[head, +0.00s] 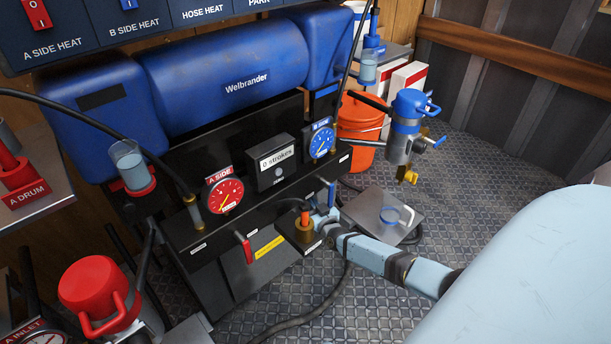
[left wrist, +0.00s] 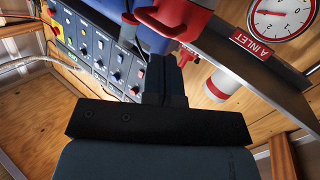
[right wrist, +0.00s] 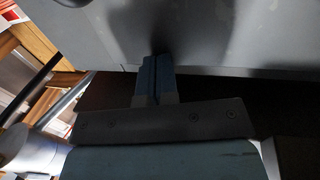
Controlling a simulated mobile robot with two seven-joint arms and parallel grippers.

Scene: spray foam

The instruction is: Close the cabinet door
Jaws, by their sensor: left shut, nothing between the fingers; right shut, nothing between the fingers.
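No cabinet door can be told for certain. The black machine front (head: 250,285) has dark panels below its gauges in the head view. My right gripper (head: 325,215) is shut and empty at the right end of this front, beside an orange-topped fitting (head: 305,221). In the right wrist view the right gripper (right wrist: 157,60) points at a broad grey surface (right wrist: 220,30) with a dark area below it; touching or apart, I cannot tell. My left gripper (left wrist: 170,70) is shut and empty in the left wrist view, beneath red parts; I cannot make it out in the head view.
A red pump (head: 100,290) stands at the lower left and a blue-capped pump (head: 408,120) at the right. An orange bucket (head: 360,130) stands behind. A flat grey plate (head: 372,203) and a dark hose (head: 318,308) lie near my right arm. The right floor is open.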

